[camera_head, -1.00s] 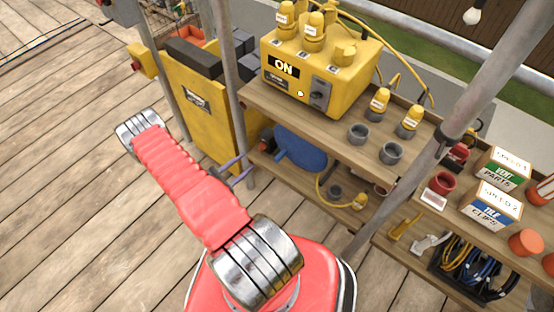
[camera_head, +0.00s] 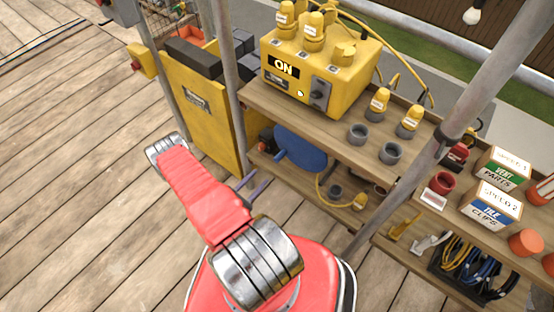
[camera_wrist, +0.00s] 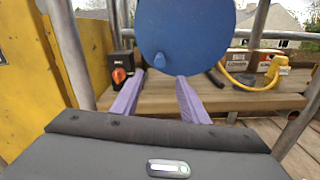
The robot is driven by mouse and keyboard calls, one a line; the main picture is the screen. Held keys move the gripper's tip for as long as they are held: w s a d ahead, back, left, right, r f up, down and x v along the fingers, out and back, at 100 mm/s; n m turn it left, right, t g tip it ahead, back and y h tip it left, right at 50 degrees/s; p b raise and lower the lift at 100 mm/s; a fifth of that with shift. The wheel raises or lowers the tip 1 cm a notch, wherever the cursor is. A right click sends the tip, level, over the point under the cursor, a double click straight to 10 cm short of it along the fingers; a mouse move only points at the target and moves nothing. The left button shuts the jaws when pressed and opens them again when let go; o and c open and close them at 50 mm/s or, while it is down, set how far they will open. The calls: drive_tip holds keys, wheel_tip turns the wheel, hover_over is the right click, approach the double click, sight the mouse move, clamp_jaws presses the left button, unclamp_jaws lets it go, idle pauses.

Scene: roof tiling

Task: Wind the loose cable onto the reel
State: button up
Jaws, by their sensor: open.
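The blue reel (camera_head: 300,147) stands upright on the lower shelf of the bench. In the wrist view its round face (camera_wrist: 186,22) fills the top middle, with a small blue knob (camera_wrist: 187,57) near its lower edge. In the head view my gripper (camera_head: 253,184) is small, left of the reel. A yellow cable (camera_head: 319,187) hangs right of the reel, ending at a yellow plug (camera_head: 359,201). The plug (camera_wrist: 272,68) also shows in the wrist view.
A steel post (camera_head: 228,80) and a yellow cabinet (camera_head: 205,115) stand left of the reel. Another post (camera_head: 450,135) crosses on the right. The yellow power box (camera_head: 318,75) is on the shelf above. Open deck lies at left.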

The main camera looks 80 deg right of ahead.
sight(277, 159)
drive_tip(key=shift+x, duration=6.75)
drive_tip(key=shift+c, duration=0.5)
clamp_jaws()
